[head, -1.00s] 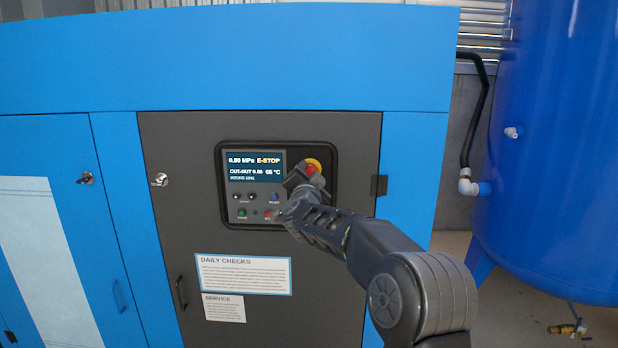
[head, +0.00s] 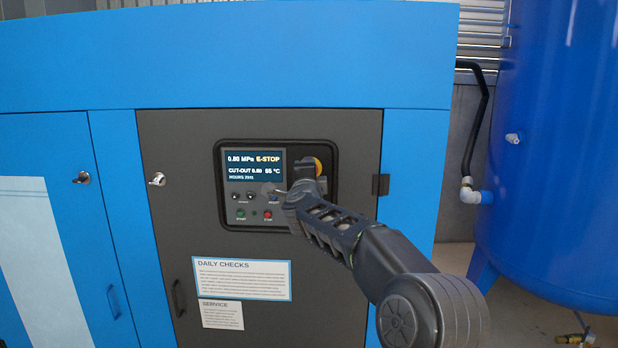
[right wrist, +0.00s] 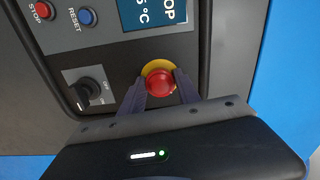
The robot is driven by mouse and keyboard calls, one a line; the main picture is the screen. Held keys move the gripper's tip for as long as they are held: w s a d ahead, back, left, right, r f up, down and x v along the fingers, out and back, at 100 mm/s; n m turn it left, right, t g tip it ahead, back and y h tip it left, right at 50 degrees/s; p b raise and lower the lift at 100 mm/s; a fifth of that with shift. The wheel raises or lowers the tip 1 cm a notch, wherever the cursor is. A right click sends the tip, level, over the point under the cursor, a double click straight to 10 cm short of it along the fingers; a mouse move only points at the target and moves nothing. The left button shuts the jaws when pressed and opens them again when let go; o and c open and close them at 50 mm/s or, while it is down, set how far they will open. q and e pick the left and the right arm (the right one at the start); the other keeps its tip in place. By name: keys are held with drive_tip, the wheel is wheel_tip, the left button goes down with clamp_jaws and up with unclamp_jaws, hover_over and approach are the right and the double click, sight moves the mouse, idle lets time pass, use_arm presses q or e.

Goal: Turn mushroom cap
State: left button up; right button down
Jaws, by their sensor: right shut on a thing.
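The red mushroom cap (right wrist: 160,84) sits on a yellow ring (right wrist: 157,67) on the dark control panel (head: 332,205). My right gripper (right wrist: 159,87) has its two fingers on either side of the cap and is shut on it. In the head view my right gripper (head: 308,178) covers the cap, and only part of the yellow ring (head: 319,164) shows. The display (head: 253,168) reads E-STOP. My left gripper is not in view.
Green start and red stop (head: 267,213) buttons, a blue reset button (right wrist: 86,16) and a black rotary switch (right wrist: 90,92) are close by on the panel. A blue tank (head: 560,150) stands at the right.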

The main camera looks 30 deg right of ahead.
idle(0.3)
drive_tip(key=c, duration=0.9)
unclamp_jaws()
drive_tip(key=shift+o, duration=0.2)
drive_tip(key=b+v, duration=0.2)
drive_tip(key=v, duration=0.5)
drive_tip(key=shift+s+a, duration=0.2)
drive_tip(key=shift+s, duration=0.05)
